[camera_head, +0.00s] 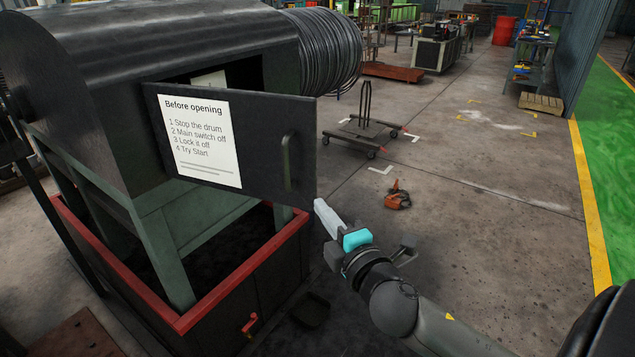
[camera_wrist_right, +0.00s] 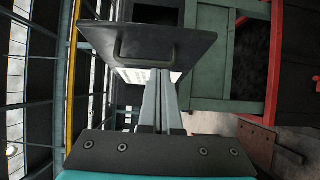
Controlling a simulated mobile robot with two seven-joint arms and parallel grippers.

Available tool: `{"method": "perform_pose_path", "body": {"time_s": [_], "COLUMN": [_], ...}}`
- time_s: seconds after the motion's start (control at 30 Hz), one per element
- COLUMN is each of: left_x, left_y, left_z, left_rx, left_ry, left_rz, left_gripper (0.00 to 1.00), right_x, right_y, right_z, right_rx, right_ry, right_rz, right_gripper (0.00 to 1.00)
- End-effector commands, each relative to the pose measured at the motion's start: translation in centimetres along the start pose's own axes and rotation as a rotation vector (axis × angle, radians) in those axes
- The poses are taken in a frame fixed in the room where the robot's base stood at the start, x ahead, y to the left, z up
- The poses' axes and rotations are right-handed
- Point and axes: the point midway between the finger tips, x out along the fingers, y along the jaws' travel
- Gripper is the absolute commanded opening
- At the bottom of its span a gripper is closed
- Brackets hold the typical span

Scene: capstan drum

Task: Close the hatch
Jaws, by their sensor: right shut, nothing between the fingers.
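The hatch (camera_head: 262,125) is a dark flat door with a white "Before opening" notice (camera_head: 203,137) and a bar handle (camera_head: 289,160) near its right edge. It stands ajar, swung out from the machine housing, with a dark opening (camera_head: 235,74) showing above and behind it. My right gripper (camera_head: 321,206) is shut and empty, close to the hatch's lower right corner. In the right wrist view its closed fingers (camera_wrist_right: 160,75) point at the hatch (camera_wrist_right: 190,50), just below the handle (camera_wrist_right: 149,58). I cannot tell whether they touch it. My left gripper is out of view.
A red rail (camera_head: 245,268) runs around the machine's base below the hatch. A wire coil (camera_head: 322,50) hangs behind it. A wheeled trolley (camera_head: 362,137) and an orange object (camera_head: 397,196) are on the floor. The floor to the right is mostly clear.

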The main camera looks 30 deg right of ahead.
Motion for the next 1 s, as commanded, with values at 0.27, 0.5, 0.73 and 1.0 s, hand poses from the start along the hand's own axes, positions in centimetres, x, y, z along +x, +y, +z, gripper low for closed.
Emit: {"method": "perform_pose_path", "body": {"time_s": [0.27, 0.5, 0.73, 1.0], "left_x": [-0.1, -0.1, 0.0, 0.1], "left_y": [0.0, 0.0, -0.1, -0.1], "left_z": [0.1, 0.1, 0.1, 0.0], "left_rx": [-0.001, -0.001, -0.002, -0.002], "left_ry": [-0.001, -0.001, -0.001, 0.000], "left_rz": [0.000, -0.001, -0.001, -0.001], "left_gripper": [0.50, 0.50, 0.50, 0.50], "right_x": [3.8, 6.8, 8.6, 9.0], "right_y": [0.1, 0.0, -0.1, -0.1], "right_z": [0.0, 0.6, 2.5, 2.9], "right_rx": [0.000, -0.004, -0.001, 0.001], "right_ry": [-0.001, -0.003, 0.000, 0.000], "right_rz": [0.001, 0.000, -0.001, -0.002], "right_gripper": [0.00, 0.00, 0.00, 0.00]}}
